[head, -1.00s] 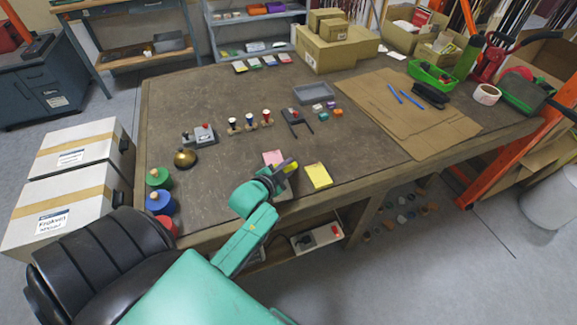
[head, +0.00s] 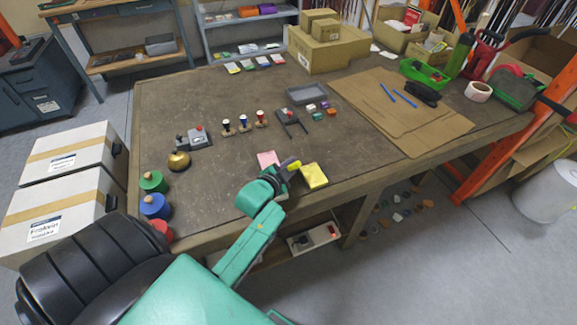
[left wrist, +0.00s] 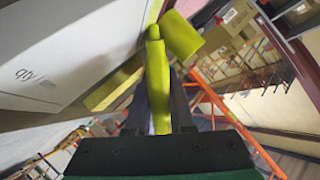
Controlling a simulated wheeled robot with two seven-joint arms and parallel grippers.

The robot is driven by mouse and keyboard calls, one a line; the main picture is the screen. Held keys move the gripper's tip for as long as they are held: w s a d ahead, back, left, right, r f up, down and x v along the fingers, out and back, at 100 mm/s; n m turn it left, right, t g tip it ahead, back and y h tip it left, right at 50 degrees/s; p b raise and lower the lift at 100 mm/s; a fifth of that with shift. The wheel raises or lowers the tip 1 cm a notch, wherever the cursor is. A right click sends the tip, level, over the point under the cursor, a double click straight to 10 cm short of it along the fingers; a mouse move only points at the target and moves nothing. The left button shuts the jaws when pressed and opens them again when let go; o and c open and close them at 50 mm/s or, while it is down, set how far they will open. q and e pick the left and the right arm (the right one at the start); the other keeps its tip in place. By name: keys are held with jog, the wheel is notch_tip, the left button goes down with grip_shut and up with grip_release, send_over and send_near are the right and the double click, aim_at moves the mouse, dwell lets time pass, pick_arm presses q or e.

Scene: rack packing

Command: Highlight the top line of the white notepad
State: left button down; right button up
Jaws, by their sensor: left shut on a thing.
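My left gripper (head: 285,172) is shut on a yellow highlighter (head: 293,165), near the table's front edge between a pink notepad and a yellow notepad. In the left wrist view the highlighter (left wrist: 158,85) points away from the gripper (left wrist: 160,95), its tip end close to the right edge of the white notepad (left wrist: 70,40). The notepad fills the left of that view and bears the printed word "qty". I cannot tell whether the tip touches the paper. In the head view my gripper and arm hide most of the white notepad. My right gripper is not in view.
The pink notepad (head: 267,158) and yellow notepad (head: 314,176) lie close beside the gripper. Stamps (head: 244,123), a grey tray (head: 307,94) and flat cardboard (head: 400,115) lie farther back.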

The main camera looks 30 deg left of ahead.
pick_arm(q)
jog(key=shift+w+d+f, duration=0.15)
jog(key=shift+w+d, duration=0.35)
jog(key=shift+d, duration=0.05)
jog(key=shift+w, duration=0.1)
notch_tip(320, 180, up, 7)
jog(key=p, duration=0.7)
dwell(0.7)
jog(key=s+d+r, duration=0.4)
jog(key=s+d, duration=0.6)
jog(key=s, duration=0.5)
jog(key=shift+d+r+m+h, duration=0.15)
jog(key=shift+d+m+h, duration=0.15)
jog(key=shift+m+h, duration=0.1)
